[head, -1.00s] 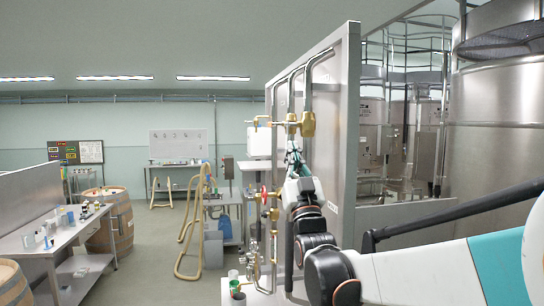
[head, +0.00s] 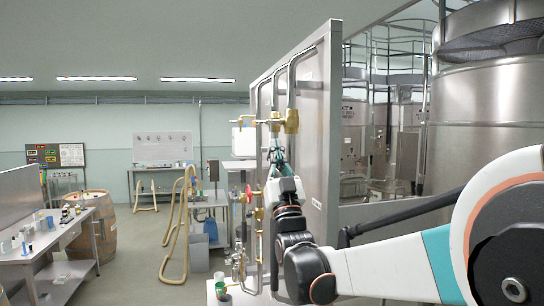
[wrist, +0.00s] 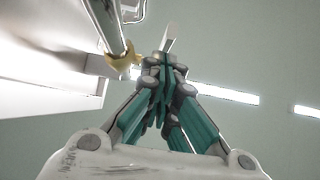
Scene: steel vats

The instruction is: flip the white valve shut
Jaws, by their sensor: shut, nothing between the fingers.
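Brass fittings (head: 291,121) sit on the upper pipework at the panel's left edge. One brass fitting (wrist: 122,60) shows on a steel pipe in the wrist view. A pale, narrow lever-like piece (wrist: 171,38) shows just beyond my fingertips; it may be the white valve's handle, but its body is hidden behind the fingers. My gripper (wrist: 163,65) has teal fingers pressed together and empty. In the head view my gripper (head: 277,157) points up just below the brass fittings. I cannot tell whether it touches the lever.
A grey panel (head: 315,150) stands right beside my arm, with steel tanks (head: 490,110) behind it. A red-handled valve (head: 257,192) sits lower on the pipes. A bench (head: 75,235), barrel (head: 100,222) and beige hose (head: 168,235) stand left. Floor between them is open.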

